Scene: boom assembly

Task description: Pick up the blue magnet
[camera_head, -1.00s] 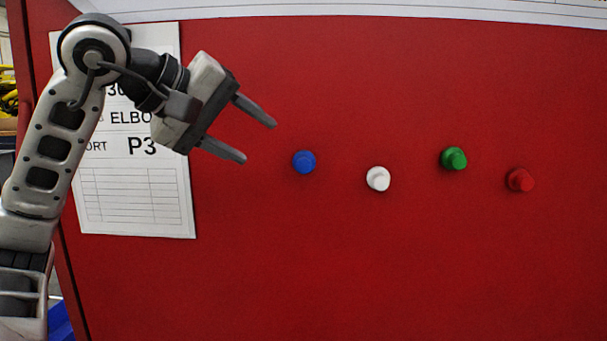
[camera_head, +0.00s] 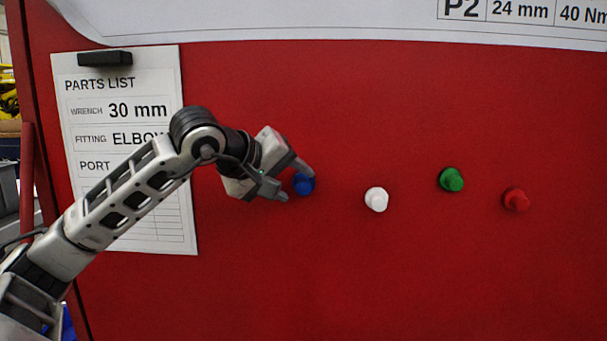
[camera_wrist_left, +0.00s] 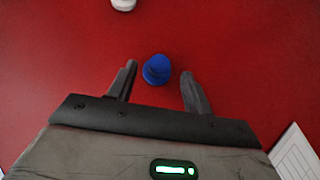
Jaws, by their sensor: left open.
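The blue magnet (camera_head: 303,184) is a small round knob on the red panel, leftmost of the row of magnets. My left gripper (camera_head: 297,183) is open in the head view, with its fingertips at the blue magnet. In the left wrist view the blue magnet (camera_wrist_left: 157,69) sits between the two fingers of the open left gripper (camera_wrist_left: 157,82), near their tips. My right gripper is not in view.
A white magnet (camera_head: 376,199), a green magnet (camera_head: 452,179) and a red magnet (camera_head: 516,199) sit to the right on the red panel (camera_head: 400,280). A parts list sheet (camera_head: 80,160) hangs at left under a black clip (camera_head: 105,59). Another sheet (camera_head: 330,20) spans the top.

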